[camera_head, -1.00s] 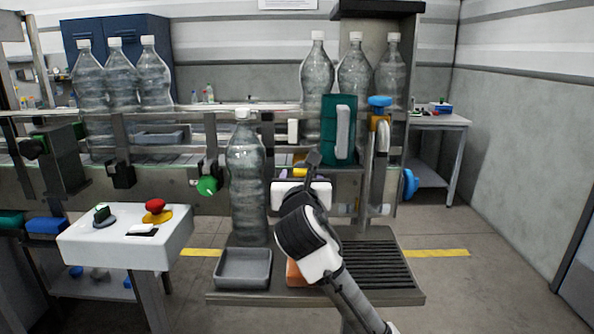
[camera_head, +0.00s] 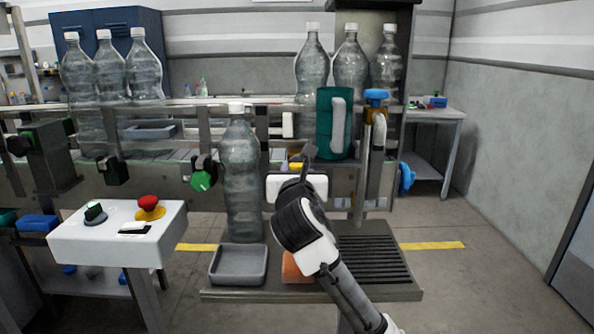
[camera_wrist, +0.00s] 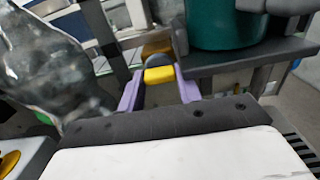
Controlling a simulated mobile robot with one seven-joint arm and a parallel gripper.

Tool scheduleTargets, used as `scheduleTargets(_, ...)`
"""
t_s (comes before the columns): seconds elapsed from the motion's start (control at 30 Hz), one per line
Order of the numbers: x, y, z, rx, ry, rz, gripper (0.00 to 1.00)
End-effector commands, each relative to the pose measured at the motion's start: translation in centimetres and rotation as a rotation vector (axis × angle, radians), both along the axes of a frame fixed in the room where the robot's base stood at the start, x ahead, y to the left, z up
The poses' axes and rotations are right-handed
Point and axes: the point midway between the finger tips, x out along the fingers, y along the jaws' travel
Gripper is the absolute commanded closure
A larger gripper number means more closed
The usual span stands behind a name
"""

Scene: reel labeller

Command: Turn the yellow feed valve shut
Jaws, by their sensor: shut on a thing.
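The yellow feed valve (camera_wrist: 159,75) shows in the wrist view as a yellow handle between the two purple fingers of my gripper (camera_wrist: 160,92). My gripper is shut on it. In the head view only a small yellow part of the valve (camera_head: 296,164) shows, just above my white gripper body (camera_head: 297,187). The rest of the valve is hidden behind my wrist. The exact angle of the handle is hard to tell.
A large clear bottle (camera_head: 241,180) stands left of my gripper. A teal jug (camera_head: 324,125) stands behind it, to the right. A grey tray (camera_head: 238,282) and an orange block (camera_head: 296,266) lie below. A white control box (camera_head: 70,240) with a red button is at left.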

Motion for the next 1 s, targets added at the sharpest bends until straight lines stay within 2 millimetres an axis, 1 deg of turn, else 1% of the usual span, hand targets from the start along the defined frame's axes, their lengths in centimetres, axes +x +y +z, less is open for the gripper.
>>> scheduleTargets(0.17,0.03,-0.02,-0.01,0.037,0.000,0.000,0.89)
scheduleTargets(0.37,0.05,-0.02,-0.05,0.144,0.000,0.000,0.89)
scheduleTargets(1.0,0.07,0.02,0.01,0.736,-0.001,0.001,0.89)
